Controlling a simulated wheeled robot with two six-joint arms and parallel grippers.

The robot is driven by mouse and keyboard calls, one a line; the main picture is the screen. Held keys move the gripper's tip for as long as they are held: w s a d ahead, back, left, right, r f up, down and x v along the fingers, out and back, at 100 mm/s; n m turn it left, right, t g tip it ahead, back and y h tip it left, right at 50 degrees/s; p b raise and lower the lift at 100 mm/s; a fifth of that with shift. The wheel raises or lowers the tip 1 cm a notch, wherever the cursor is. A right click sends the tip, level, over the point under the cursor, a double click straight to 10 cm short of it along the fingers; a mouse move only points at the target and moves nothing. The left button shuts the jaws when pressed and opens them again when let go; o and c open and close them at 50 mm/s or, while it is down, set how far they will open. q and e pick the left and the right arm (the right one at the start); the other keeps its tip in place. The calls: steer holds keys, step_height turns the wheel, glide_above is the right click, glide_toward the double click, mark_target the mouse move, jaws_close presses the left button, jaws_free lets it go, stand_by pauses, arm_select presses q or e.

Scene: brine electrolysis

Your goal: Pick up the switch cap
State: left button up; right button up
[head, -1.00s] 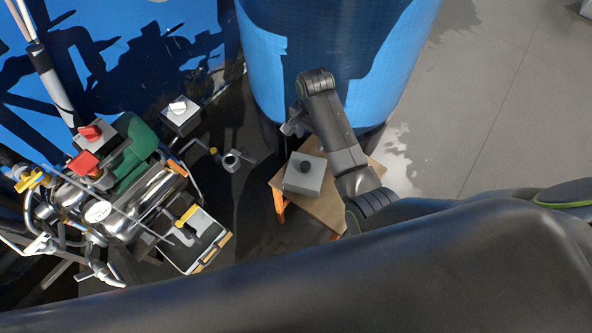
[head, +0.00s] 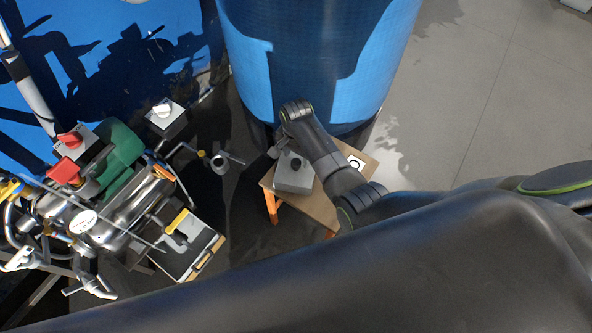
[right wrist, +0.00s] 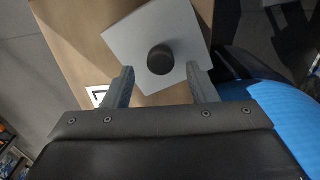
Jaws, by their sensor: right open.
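The switch cap looks to be the black round knob (head: 296,163) on top of a grey box (head: 293,181). The box stands on a small wooden table (head: 322,209). In the right wrist view the black cap (right wrist: 161,59) sits between and just beyond my finger tips, on the grey box face (right wrist: 130,40). My right gripper (head: 279,146) is open and empty, above the far side of the box. Its fingers (right wrist: 160,72) straddle the cap with space on both sides. My left gripper is not in view.
A big blue drum (head: 318,60) stands right behind the table. To the left is a metal machine (head: 115,215) with pipes and red knobs (head: 65,171). A white-knobbed switch box (head: 165,117) stands behind it. Grey floor (head: 490,90) at the right is open.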

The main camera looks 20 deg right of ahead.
mark_target(296, 162)
step_height(296, 162, down, 4)
steer(key=shift+f+b, duration=0.1)
steer(key=shift+b, duration=0.45)
jaws_close()
